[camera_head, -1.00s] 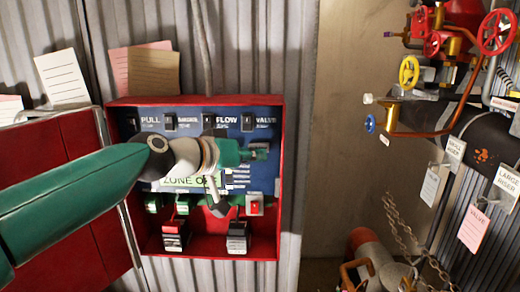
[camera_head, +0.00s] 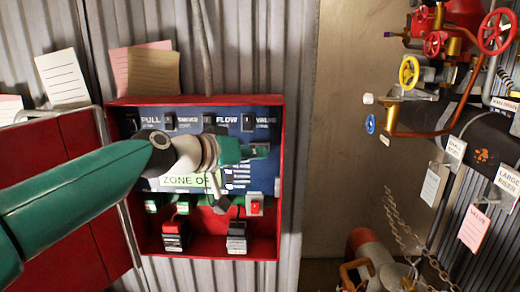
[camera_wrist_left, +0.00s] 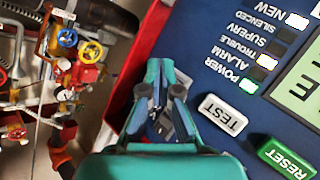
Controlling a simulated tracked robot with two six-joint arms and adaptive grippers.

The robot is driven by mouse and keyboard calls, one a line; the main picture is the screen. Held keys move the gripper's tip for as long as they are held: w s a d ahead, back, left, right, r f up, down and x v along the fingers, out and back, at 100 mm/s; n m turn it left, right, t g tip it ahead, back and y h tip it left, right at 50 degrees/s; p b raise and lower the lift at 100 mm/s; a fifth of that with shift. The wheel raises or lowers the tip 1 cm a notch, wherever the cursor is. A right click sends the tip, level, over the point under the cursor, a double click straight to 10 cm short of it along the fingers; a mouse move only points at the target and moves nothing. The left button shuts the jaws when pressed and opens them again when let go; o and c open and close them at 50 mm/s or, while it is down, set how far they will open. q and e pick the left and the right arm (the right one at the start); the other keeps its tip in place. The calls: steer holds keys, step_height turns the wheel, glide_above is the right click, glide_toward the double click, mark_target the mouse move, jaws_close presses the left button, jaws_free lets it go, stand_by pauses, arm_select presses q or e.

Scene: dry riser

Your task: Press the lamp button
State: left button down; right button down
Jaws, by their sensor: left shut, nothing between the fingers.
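A blue panel (camera_head: 225,120) sits in an open red box (camera_head: 262,246) on the corrugated wall. My left gripper (camera_head: 262,151) reaches across its front from the left, fingers shut and empty, pointing right. The gripper and wrist hide part of the panel. In the left wrist view, the gripper (camera_wrist_left: 160,72) is over the panel's edge beside the red box wall. A white TEST button (camera_wrist_left: 222,114) and a green RESET button (camera_wrist_left: 286,158) lie to its right, clear of the fingertips. I read no button marked lamp. My right gripper is out of view.
A display reading ZONE (camera_head: 180,181) is partly covered by my wrist. A red switch (camera_head: 255,207) is at the panel's lower right. Pipes with a red handwheel (camera_head: 497,32) and a yellow handwheel (camera_head: 409,71) stand at the right. A red door (camera_head: 95,230) hangs open at left.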

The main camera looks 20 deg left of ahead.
arm_select(q)
steer(key=shift+w+a, duration=0.15)
steer(key=shift+w, duration=0.35)
stand_by(0.3)
steer(key=shift+s, duration=0.15)
steer(key=shift+s+d+b, duration=0.3)
steer(key=shift+s, duration=0.45)
steer(key=s, duration=0.2)
steer(key=s+d, duration=0.1)
steer(key=s, duration=0.1)
steer(key=shift+s+d, duration=0.15)
steer(key=shift+s, duration=0.25)
stand_by(0.8)
